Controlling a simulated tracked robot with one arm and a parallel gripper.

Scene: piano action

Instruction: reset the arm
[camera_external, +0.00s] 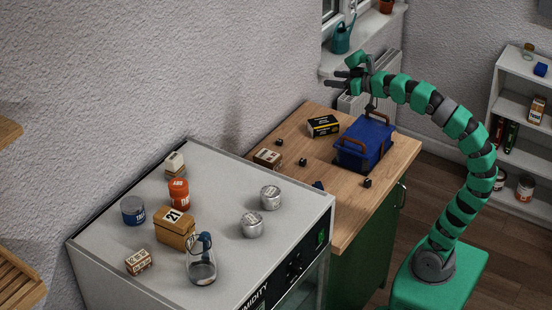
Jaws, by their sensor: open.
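My arm is a green and black segmented arm that rises from a green base at the lower right and arches up to the left. My gripper (338,80) is at its end, high above the back of the wooden counter. Its dark fingers point left and stand apart, with nothing between them. The gripper is apart from the things on the counter below it.
On the wooden counter (342,226) are a blue toolbox (363,146), a black and yellow box (323,125) and small dark cubes. A grey cabinet (110,215) holds several tins, boxes and a glass jug (201,265). A watering can (342,38) stands on the sill behind the gripper. White shelves (518,67) stand right.

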